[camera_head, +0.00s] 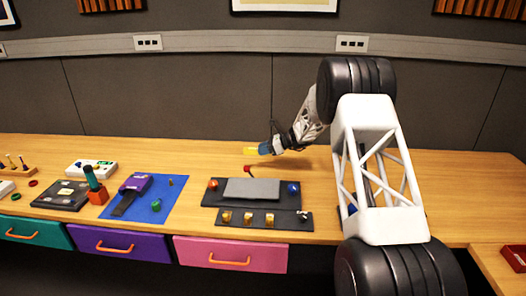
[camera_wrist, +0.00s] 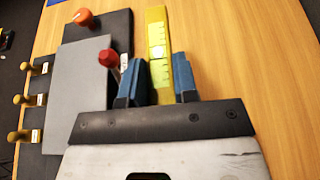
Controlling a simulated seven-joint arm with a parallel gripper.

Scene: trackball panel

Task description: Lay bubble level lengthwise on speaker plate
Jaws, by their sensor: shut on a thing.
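The yellow bubble level (camera_wrist: 158,45) is held between the blue fingers of my gripper (camera_wrist: 157,75) in the wrist view, with its long side pointing away from the wrist. In the head view my gripper (camera_head: 272,148) is above the wooden desk, behind the trackball panel, and the yellow end of the level (camera_head: 251,151) sticks out to its left. The grey speaker plate (camera_head: 251,189) lies flat on the dark panel and is bare. It also shows in the wrist view (camera_wrist: 72,85), left of the gripper. The level is apart from the plate.
A blue mat (camera_head: 156,206) lies to the left. Desk behind the panel is clear.

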